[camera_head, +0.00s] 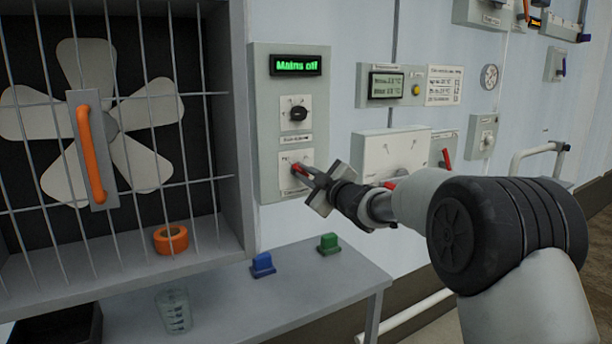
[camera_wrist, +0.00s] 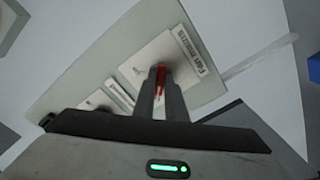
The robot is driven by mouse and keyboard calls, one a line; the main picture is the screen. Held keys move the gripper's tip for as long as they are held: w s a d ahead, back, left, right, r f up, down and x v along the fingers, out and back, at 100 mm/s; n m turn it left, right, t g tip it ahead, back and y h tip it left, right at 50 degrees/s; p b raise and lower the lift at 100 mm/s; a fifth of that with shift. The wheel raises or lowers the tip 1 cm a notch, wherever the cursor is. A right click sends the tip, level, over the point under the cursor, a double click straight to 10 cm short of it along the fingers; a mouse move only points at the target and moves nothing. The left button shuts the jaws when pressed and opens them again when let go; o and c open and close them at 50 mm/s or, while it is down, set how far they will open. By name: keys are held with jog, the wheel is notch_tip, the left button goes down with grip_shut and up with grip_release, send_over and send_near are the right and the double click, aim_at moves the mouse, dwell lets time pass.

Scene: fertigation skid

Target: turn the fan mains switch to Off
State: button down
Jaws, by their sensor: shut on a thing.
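The fan mains switch (camera_head: 300,169) is a red handle on a white plate, low on the grey control panel (camera_head: 267,130). In the wrist view the red handle (camera_wrist: 160,77) shows between my two fingers, beside the printed words "Fan mains". My gripper (camera_head: 306,172) is shut on this handle. The fingers hide part of the handle, so its exact angle is hard to tell. The green display (camera_head: 296,66) at the top of the panel reads "Mains off". A black rotary knob (camera_head: 298,113) sits on another plate above the red switch.
A caged fan (camera_head: 90,120) with an orange door handle (camera_head: 91,154) stands at the left. An orange tape roll (camera_head: 171,239), a blue block (camera_head: 262,265), a green block (camera_head: 329,243) and a beaker (camera_head: 174,311) are below. A white box (camera_head: 392,154) is right of the panel.

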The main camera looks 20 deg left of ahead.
jog(key=c, duration=1.8)
grip_release()
jog(key=p+v, duration=0.1)
jog(key=v, duration=1.6)
jog(key=shift+s+p, duration=0.2)
jog(key=shift+p, duration=0.1)
jog(key=shift+d, duration=0.15)
